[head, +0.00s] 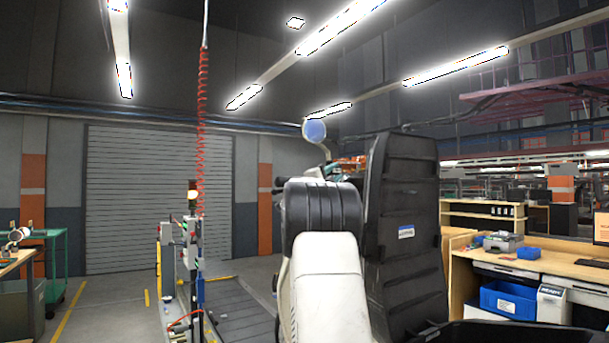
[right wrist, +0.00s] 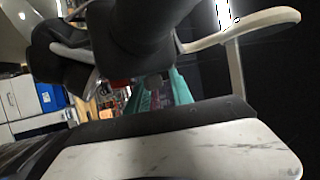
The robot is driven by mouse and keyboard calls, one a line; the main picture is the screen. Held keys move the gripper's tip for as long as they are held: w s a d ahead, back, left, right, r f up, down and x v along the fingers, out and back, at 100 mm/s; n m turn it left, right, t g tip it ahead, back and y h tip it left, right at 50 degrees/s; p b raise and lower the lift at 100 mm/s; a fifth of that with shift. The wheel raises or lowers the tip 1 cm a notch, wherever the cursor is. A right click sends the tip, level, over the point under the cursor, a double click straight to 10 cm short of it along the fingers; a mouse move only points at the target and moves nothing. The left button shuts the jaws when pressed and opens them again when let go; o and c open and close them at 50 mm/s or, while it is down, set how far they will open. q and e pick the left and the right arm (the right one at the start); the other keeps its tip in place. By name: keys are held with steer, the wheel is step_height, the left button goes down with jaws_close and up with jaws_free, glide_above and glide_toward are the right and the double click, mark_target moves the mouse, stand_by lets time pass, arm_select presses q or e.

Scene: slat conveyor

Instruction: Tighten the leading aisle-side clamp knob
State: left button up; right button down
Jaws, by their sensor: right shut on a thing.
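I cannot make out the clamp knob in either view. My right arm (head: 325,275) rises through the middle of the head view, with a white link and a black joint. Its gripper's fingertips do not show clearly, and what they hold is hidden. A tall black ribbed panel (head: 405,215) with a small label stands just right of the arm and hides what lies behind it. In the right wrist view, a scuffed white surface (right wrist: 170,155) with a dark edge fills the bottom, close to the camera. My left gripper is not in view.
The slat conveyor (head: 238,312) runs along the floor left of my arm. A signal post (head: 192,205) and a hanging red coiled hose (head: 202,110) stand beside it. A workbench with a blue bin (head: 508,300) is at right. A green cart (head: 52,265) is at far left.

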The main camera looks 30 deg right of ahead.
steer(key=shift+f+n+t+h, duration=0.15)
steer(key=shift+n+t+h, duration=0.15)
steer(key=shift+n+t, duration=0.3)
steer(key=c, duration=1.1)
jaws_free()
steer(key=shift+v, duration=3.85)
